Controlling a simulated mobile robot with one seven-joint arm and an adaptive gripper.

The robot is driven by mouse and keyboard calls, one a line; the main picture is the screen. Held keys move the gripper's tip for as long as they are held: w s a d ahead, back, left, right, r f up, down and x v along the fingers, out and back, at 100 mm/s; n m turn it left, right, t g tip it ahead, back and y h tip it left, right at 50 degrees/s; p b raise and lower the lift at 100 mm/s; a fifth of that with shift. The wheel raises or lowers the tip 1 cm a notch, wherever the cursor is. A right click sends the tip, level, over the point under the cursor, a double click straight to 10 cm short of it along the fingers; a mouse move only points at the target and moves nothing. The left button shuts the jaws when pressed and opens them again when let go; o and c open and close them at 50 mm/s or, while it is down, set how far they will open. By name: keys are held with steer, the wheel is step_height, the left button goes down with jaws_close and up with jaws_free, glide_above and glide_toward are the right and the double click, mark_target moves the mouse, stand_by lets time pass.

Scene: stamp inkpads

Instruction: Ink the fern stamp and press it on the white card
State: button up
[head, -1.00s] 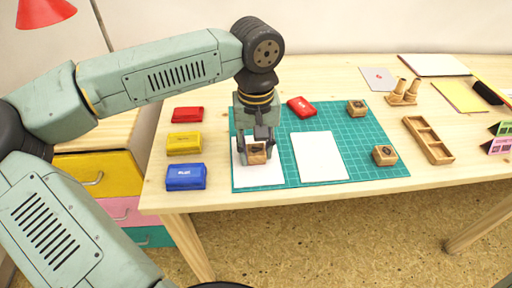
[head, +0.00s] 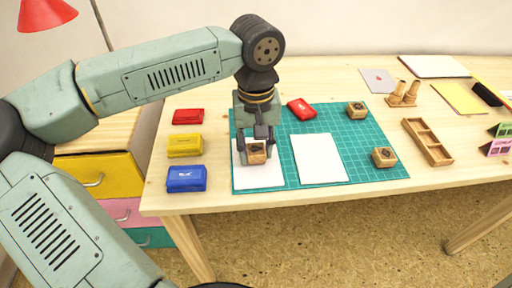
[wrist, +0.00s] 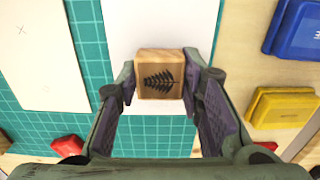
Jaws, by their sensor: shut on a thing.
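The fern stamp (head: 257,152) is a small wooden block with a dark fern picture on its top, also clear in the wrist view (wrist: 160,75). My gripper (head: 257,146) is shut on it, one finger on each side, over the left white card (head: 259,179). I cannot tell whether the stamp's underside touches the card. A second white card (head: 318,158) lies to the right on the green mat; in the wrist view (wrist: 42,50) it carries a small x mark. Red (head: 188,116), yellow (head: 185,145) and blue (head: 186,178) inkpads stand left of the mat.
Another red pad (head: 301,108) lies at the mat's back edge. Two other wooden stamps stand on the mat's right side, at the back (head: 357,110) and front (head: 384,157). A wooden tray (head: 428,142) is further right. The green mat (head: 361,140) has bare room between them.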

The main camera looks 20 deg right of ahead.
steer(key=shift+r, duration=0.25)
steer(key=shift+r+p, duration=1.85)
steer(key=shift+r, duration=0.8)
